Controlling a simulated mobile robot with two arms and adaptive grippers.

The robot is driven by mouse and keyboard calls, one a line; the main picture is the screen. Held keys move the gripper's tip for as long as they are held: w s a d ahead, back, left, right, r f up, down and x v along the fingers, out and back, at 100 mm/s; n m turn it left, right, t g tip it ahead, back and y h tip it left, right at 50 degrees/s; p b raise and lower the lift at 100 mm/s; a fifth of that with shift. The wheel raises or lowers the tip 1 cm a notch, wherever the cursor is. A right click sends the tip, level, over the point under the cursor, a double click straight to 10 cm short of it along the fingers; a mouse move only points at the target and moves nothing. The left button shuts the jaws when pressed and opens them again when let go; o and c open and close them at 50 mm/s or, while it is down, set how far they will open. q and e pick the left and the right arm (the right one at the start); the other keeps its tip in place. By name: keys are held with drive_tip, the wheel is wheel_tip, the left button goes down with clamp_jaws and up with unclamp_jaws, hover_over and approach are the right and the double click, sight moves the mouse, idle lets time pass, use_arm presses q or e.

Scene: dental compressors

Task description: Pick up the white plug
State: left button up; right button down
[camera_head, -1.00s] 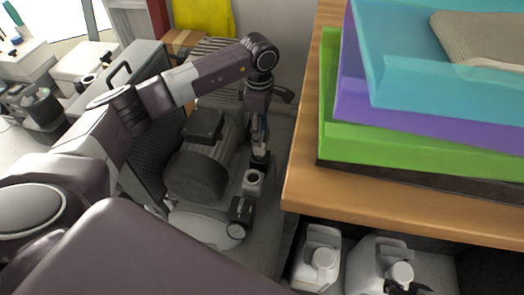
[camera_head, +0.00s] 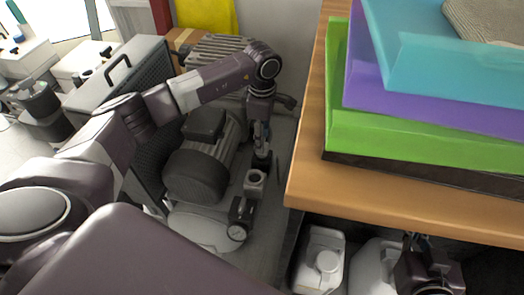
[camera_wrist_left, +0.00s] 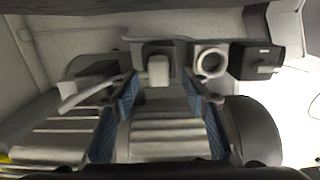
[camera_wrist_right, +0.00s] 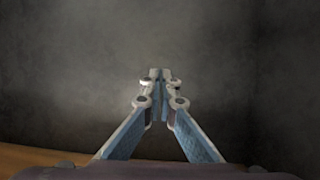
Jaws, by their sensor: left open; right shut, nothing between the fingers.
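My left gripper (camera_head: 262,155) points down beside the dark compressor motor (camera_head: 200,165), just above a pale ring-shaped port (camera_head: 256,179). The left wrist view shows its fingers (camera_wrist_left: 160,82) open, with a small white piece (camera_wrist_left: 158,70) between and beyond the tips. This may be the white plug, but I cannot tell for sure. The white ring port (camera_wrist_left: 212,63) is right of it. I see no contact between fingers and piece. My right gripper (camera_wrist_right: 160,76) is shut and empty, facing a dark grey surface. In the head view it is at the lower right, by the table edge.
A wooden table (camera_head: 400,205) with stacked green, purple and blue trays (camera_head: 430,140) stands at the right. White jugs (camera_head: 320,260) are below it. A grey case (camera_head: 120,75) stands left of the motor. A gauge (camera_head: 238,231) sits near the ring port.

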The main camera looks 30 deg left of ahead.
use_arm(q)
drive_tip(key=shift+w+f+b, duration=0.1)
drive_tip(key=shift+f+b, duration=0.6)
drive_tip(key=shift+f, duration=0.25)
drive_tip(key=shift+f+b, duration=0.7)
drive_tip(key=shift+f, duration=0.25)
clamp_jaws()
use_arm(e)
wheel_tip(320, 180, up, 16)
drive_tip(key=w+a+t+y, duration=0.1)
drive_tip(key=a+t+y, duration=0.1)
drive_tip(key=t, duration=0.6)
drive_tip(key=shift+w+a+y, duration=0.2)
drive_tip(key=shift+w+y, duration=0.05)
drive_tip(key=shift+y, duration=0.05)
